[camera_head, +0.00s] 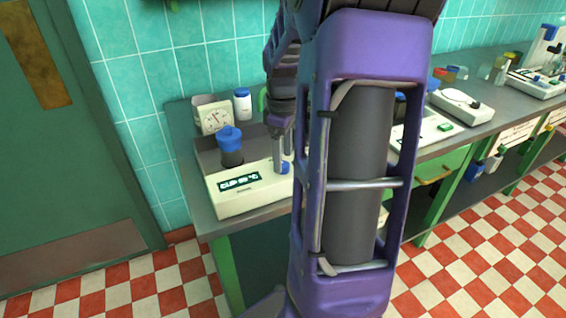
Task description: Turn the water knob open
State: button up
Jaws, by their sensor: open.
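My gripper (283,159) points down over the right part of a cream-coloured device (236,204) on the bench at the left. Its fingers look apart, partly hidden by my purple arm. A small blue round part (284,168) shows on the device right at the fingertips. It may be the water knob, but the view is too small to be sure. I cannot tell whether the fingers touch it or stand around it. The device has a dark display panel (240,181) on its front. My arm covers the device's right end and much of the bench.
A blue-capped dark container (230,146) stands at the device's back left. Behind it are a dial instrument (214,116) and a white bottle with a blue cap (243,104). A white scale-like device (461,106) stands farther right. A green door (50,140) is at the left.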

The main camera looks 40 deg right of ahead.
jog(key=shift+f, duration=0.95)
jog(key=shift+c, duration=0.2)
grip_shut()
